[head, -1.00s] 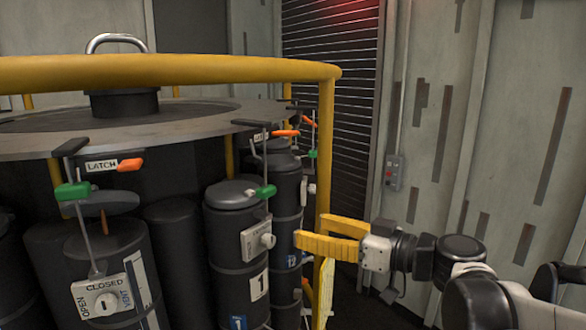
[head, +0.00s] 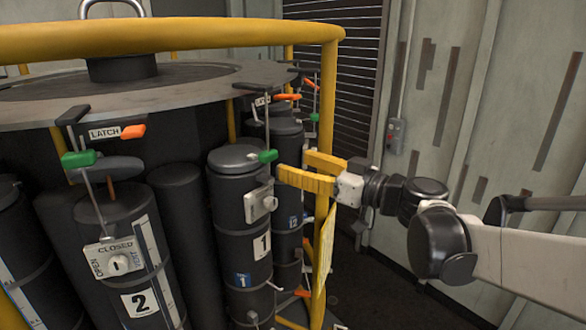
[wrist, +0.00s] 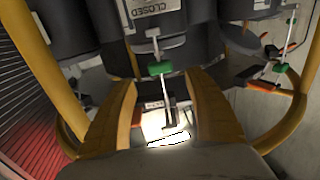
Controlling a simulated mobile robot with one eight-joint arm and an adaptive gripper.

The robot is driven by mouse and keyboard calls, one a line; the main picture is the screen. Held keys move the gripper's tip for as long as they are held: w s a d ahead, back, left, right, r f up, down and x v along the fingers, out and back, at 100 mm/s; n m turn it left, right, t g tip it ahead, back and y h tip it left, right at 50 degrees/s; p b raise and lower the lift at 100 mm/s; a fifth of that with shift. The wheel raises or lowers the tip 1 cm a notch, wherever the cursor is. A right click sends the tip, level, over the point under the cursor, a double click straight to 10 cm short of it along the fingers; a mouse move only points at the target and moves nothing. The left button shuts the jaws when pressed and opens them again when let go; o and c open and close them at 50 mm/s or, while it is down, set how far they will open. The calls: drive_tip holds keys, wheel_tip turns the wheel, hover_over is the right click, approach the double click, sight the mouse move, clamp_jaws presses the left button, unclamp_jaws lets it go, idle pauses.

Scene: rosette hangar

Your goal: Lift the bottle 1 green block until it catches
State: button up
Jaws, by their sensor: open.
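Bottle 1 (head: 231,215) is a black cylinder with a white "1" label, standing under the round grey plate. Its green block (head: 268,156) sits on a thin upright rod beside the bottle's top. My gripper (head: 294,166) has yellow fingers, spread open and empty, just right of the green block in the head view. In the wrist view the green block (wrist: 160,68) lies between the lines of the two fingers, slightly beyond the fingertips (wrist: 161,82). I see no contact with it.
A yellow rail (head: 326,130) with an upright post stands close by my gripper. Bottle 2 (head: 122,240) with its own green block (head: 78,159) is to the left. Another green block (wrist: 279,67) hangs at the right in the wrist view. Open floor lies at right.

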sight(273, 157)
drive_tip(key=shift+x, duration=3.15)
drive_tip(key=shift+w, duration=0.1)
clamp_jaws()
